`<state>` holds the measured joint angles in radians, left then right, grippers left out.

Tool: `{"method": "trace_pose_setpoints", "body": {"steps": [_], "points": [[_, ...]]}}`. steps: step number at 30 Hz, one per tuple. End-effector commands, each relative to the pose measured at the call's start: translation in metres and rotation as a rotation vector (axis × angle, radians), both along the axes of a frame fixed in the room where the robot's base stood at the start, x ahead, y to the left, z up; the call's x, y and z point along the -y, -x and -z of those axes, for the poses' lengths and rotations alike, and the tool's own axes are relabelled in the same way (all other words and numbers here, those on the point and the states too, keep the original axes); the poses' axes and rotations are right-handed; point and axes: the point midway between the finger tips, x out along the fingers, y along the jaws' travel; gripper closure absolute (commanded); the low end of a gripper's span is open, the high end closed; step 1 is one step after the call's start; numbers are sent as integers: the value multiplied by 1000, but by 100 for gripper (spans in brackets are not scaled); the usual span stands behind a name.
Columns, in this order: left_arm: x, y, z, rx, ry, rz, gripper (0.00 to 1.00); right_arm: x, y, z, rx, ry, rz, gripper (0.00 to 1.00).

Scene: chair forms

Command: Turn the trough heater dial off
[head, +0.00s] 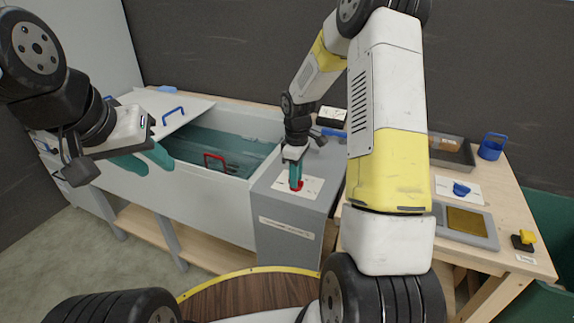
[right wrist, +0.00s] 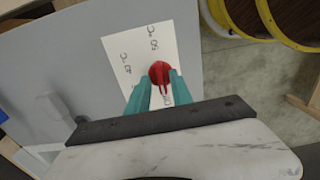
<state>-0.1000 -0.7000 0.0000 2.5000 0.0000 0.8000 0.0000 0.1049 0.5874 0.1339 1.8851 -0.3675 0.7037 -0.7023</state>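The red heater dial (head: 297,186) sits on a white label card (head: 312,188) on the grey box at the right end of the trough (head: 215,198). My right gripper (head: 296,180) points down over the dial. In the right wrist view, the dial (right wrist: 159,72) shows just beyond the teal fingertips (right wrist: 160,82), its narrow grip pointing back between them. The fingers are apart; whether either touches the dial is unclear. The card's markings are partly hidden by the fingers. My left gripper (head: 148,160) is empty, fingers apart, near the trough's left part.
The trough holds water and a red-handled item (head: 214,157). A white lid with a blue handle (head: 172,113) covers its left end. A wooden bench at right carries a blue knob (head: 461,189), a yellow knob (head: 523,239) and a blue mug (head: 491,147).

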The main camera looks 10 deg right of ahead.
Motion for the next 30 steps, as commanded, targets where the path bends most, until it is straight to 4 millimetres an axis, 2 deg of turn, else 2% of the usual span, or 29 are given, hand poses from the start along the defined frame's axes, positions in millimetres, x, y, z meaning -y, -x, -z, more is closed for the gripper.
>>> {"method": "trace_pose_setpoints", "body": {"steps": [11, 14, 24, 30], "points": [[0, 0, 0, 0, 0, 0, 66, 0, 1, -2, -2, 0, 2, 67], [0, 0, 0, 0, 0, 0, 66, 0, 0, -13, -1, -1, 2, 67], [0, 0, 0, 0, 0, 0, 66, 0, 0, -67, 0, 0, 2, 67], [0, 0, 0, 0, 0, 0, 66, 0, 1, -77, -2, 0, 1, 67]]}}
